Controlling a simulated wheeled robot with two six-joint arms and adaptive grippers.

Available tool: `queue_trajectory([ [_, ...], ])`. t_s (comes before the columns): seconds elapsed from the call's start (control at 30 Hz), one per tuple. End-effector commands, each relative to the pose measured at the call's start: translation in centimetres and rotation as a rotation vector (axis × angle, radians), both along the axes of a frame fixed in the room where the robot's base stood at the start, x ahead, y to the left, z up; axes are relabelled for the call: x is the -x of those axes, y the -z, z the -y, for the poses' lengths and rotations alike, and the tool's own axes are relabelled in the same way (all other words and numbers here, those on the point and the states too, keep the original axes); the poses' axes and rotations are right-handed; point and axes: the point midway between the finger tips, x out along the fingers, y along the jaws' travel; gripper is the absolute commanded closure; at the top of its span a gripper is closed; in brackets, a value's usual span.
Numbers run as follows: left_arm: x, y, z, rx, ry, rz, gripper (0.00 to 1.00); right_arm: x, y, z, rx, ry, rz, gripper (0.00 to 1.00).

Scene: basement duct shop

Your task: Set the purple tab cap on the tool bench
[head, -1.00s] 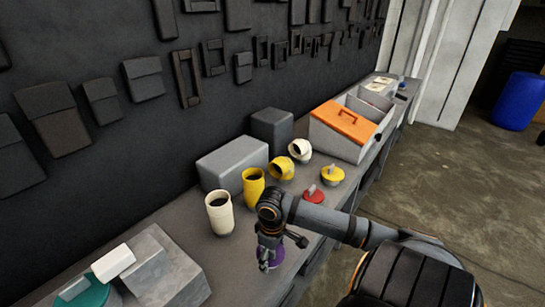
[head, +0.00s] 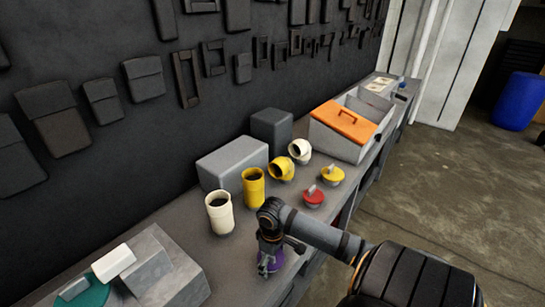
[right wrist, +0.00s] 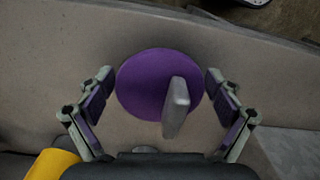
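The purple tab cap (head: 272,264) is at the front edge side of the tool bench (head: 185,231), below my right gripper (head: 268,259). In the right wrist view the cap (right wrist: 142,86) is a purple disc with an upright grey tab, seen from above with bench surface around it. My right gripper (right wrist: 160,80) has its fingers spread on either side of the cap, with a thin gap showing at each side. The cap's underside is hidden. My left gripper is not in view.
A red tab cap (head: 314,197) and a yellow one (head: 332,176) stand further back. Cream (head: 219,214) and yellow (head: 253,188) pipe pieces stand nearby. A grey block (head: 170,272) is at lower left, and a grey bin with an orange lid (head: 343,123) is behind.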

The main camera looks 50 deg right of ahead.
Motion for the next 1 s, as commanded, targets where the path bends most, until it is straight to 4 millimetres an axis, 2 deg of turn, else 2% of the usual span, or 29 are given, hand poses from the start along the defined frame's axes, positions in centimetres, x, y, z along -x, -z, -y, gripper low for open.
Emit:
queue_trajectory([
  [0.3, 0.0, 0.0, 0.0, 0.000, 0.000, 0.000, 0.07, 0.0, 0.0, 0.0, 0.000, 0.000, 0.000, 0.00],
  [0.43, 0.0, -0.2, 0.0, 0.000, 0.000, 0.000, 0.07, -0.1, -0.9, 0.1, 0.003, 0.000, 0.002, 0.00],
  [0.53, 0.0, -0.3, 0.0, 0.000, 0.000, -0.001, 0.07, -0.1, -2.8, 0.2, 0.007, -0.003, 0.003, 0.00],
  [0.8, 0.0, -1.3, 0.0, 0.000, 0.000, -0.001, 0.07, -0.1, -9.5, 0.2, 0.008, -0.003, 0.002, 0.00],
  [1.0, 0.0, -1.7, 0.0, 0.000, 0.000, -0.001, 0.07, 0.0, -12.0, 0.0, 0.003, -0.001, 0.001, 0.00],
])
